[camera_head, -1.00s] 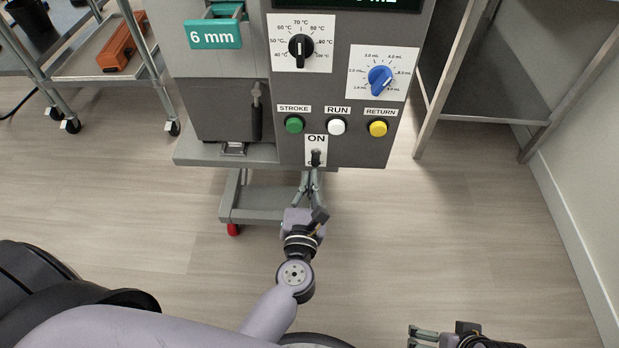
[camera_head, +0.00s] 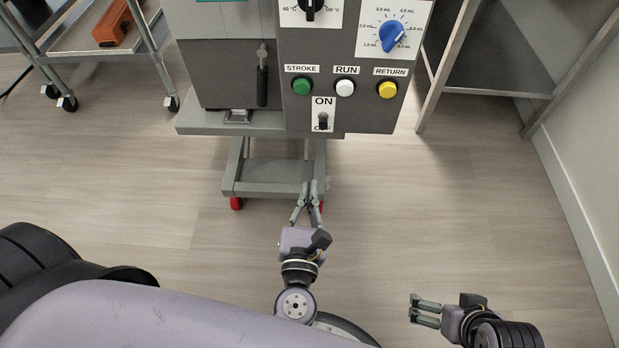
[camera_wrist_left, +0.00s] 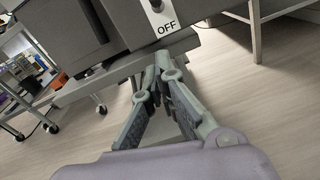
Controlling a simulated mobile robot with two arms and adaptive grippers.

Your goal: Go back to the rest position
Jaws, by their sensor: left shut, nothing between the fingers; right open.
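My left gripper (camera_head: 310,186) is in front of and below the depositor's control panel, over the wheeled stand, clear of the panel. Its fingers are shut with nothing between them; the left wrist view also shows the fingertips (camera_wrist_left: 164,62) together. My right gripper (camera_head: 412,308) is at the lower right over bare floor, open and empty. The depositor (camera_head: 350,112) has a power switch (camera_head: 323,121) under an ON label in the head view. In the left wrist view the OFF label (camera_wrist_left: 167,27) shows below the switch (camera_wrist_left: 156,5).
Green, white and yellow buttons (camera_head: 345,88) and a blue dial (camera_head: 391,37) are on the panel. A cart with an orange tool (camera_head: 112,24) stands at the upper left, a metal table (camera_head: 490,60) at the upper right. The floor (camera_head: 480,200) right of the stand is clear.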

